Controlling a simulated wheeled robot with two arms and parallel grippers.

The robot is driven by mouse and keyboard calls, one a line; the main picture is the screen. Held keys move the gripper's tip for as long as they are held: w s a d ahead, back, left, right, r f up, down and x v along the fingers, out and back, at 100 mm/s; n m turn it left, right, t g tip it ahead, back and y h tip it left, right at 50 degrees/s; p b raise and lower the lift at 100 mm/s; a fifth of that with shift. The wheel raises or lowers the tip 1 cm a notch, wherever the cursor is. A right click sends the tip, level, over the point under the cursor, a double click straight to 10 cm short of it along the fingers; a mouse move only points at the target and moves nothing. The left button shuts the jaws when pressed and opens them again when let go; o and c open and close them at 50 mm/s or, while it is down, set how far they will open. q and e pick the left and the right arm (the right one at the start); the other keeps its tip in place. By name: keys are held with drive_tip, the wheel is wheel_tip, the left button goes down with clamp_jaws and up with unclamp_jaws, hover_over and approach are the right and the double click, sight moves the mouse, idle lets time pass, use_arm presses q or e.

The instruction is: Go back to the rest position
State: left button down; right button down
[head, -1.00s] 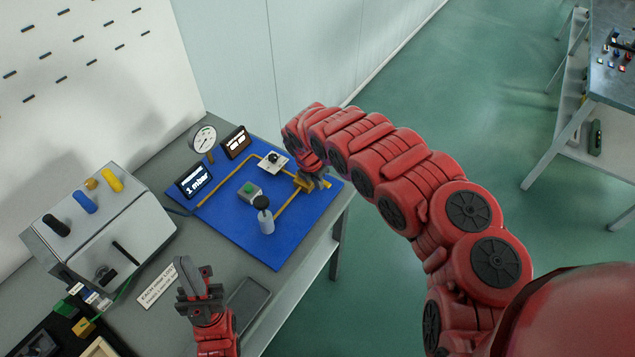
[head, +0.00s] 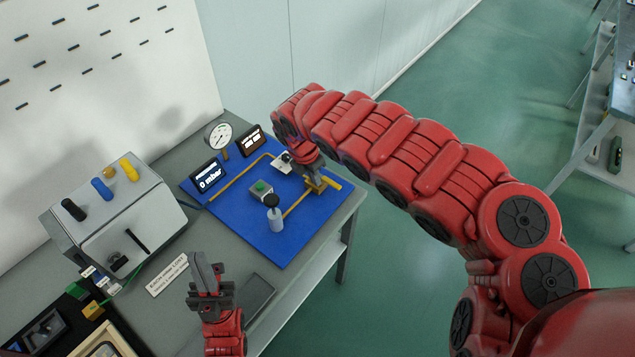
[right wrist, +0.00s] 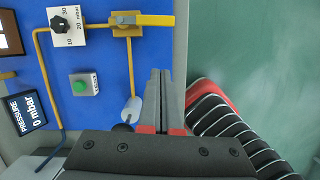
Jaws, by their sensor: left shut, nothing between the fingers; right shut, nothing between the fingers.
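My left gripper (head: 205,275) is shut and empty above the front of the grey bench, beside a dark flat slab. My right gripper (right wrist: 164,92) is shut and empty; its fingers point over the right edge of the blue panel (right wrist: 102,60). In the head view my right gripper (head: 313,178) is near the yellow valve handle (head: 328,180), partly hidden by my arm. In the right wrist view the yellow handle (right wrist: 155,20) lies level, apart from the fingertips. The pressure display (head: 209,176) reads 0 mbar.
A grey box (head: 120,215) with coloured knobs stands at left. Green floor (head: 420,300) is clear right of the bench.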

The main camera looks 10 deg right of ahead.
drive_tip(key=shift+s+a+r, duration=0.1)
drive_tip(key=shift+r, duration=0.35)
drive_tip(key=shift+a, duration=0.1)
